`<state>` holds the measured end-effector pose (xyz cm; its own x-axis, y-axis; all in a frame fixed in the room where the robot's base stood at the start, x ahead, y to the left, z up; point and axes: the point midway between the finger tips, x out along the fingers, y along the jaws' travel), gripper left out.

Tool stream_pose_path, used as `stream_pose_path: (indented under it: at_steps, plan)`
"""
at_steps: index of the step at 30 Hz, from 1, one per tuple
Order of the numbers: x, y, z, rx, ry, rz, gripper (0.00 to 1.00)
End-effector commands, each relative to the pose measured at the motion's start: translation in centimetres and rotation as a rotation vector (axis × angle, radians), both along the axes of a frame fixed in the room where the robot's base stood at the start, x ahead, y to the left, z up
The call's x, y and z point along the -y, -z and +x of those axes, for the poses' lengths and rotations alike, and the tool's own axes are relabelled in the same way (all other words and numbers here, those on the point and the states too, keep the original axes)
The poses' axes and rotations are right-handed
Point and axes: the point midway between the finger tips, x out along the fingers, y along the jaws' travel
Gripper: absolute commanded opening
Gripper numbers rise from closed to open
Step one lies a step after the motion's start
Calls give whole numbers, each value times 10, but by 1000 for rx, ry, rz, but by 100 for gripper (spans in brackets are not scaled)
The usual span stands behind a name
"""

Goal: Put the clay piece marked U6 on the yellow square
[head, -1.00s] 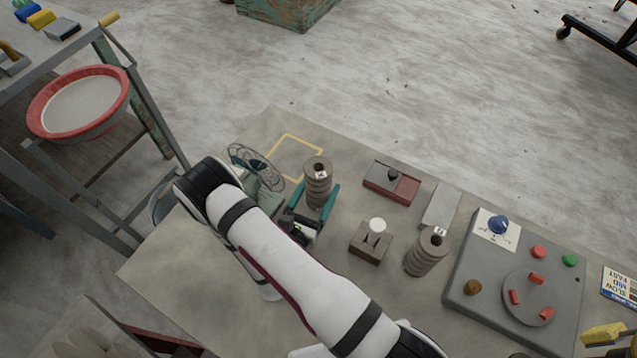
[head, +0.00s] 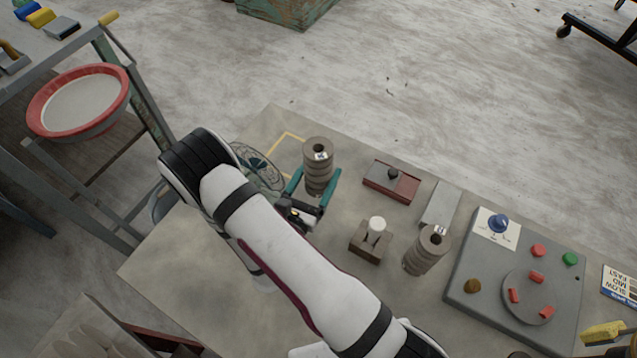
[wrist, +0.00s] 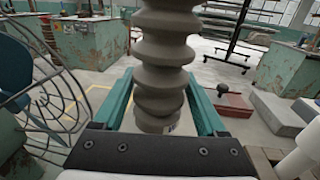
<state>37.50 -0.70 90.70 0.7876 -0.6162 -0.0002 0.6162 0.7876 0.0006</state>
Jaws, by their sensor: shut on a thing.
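A ribbed grey-brown clay piece (head: 318,178) with a hole in its top and a small white label stands upright between the teal fingers of my gripper (head: 316,186). My gripper is shut on it. The piece also fills the middle of the wrist view (wrist: 163,55). Its label is too small to read surely. The yellow square (head: 279,141) is an outline on the table just behind and left of the piece. Its near part is hidden by the piece and a wire fan. A second ribbed clay piece (head: 427,252), also labelled, stands at the right.
The wire fan (head: 262,170) is close on the left of my gripper. A brown block with a white knob (head: 377,224), a red-and-grey box (head: 390,183) and a grey slab (head: 440,204) stand to the right. A grey control panel (head: 470,310) lies further right. The table's front left is clear.

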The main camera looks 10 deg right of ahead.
Motion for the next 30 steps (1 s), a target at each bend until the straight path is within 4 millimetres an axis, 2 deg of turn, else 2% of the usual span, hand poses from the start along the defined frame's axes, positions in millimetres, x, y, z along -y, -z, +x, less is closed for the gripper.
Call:
stream_pose_path:
  at_steps: [3,9,15,19,23,30]
  plan:
    - [0,-35,0,5,1,2,0]
    - [0,-82,0,5,1,3,0]
    - [0,-113,0,4,1,2,0]
    - [-2,-122,7,2,-18,1,0]
    - [-13,-126,40,5,-105,1,0]
    - [-41,-147,131,9,-410,-2,0]
